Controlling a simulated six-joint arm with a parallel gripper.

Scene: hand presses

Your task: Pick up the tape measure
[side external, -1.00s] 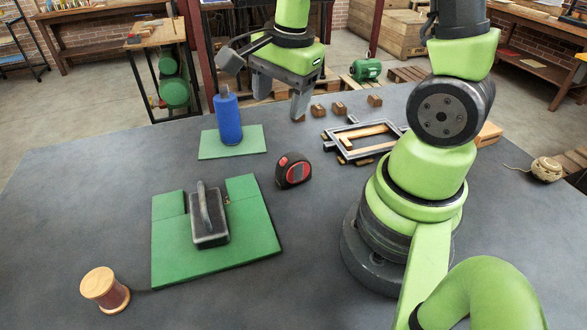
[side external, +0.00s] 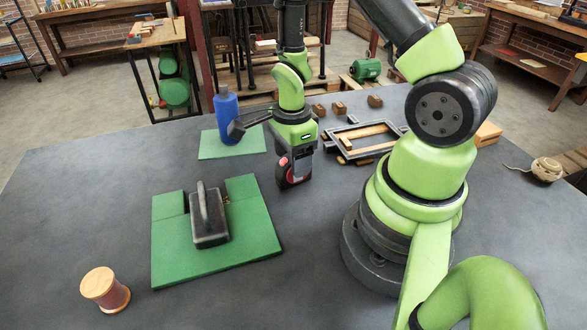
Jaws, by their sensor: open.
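The tape measure (side external: 285,176), black and red, sits on the dark table just right of the large green mat's far corner. It is partly hidden by my gripper (side external: 296,172), which has come down over it and points downward. The jaws are open around or right beside the tape measure; which of these I cannot tell from this angle.
A blue bottle (side external: 228,114) stands on a small green mat (side external: 209,148) behind left. A black hand press (side external: 208,222) rests on the large green mat (side external: 255,235). A wooden spool (side external: 105,289) is at front left. A grey frame (side external: 349,133) and wooden blocks (side external: 338,108) lie behind right.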

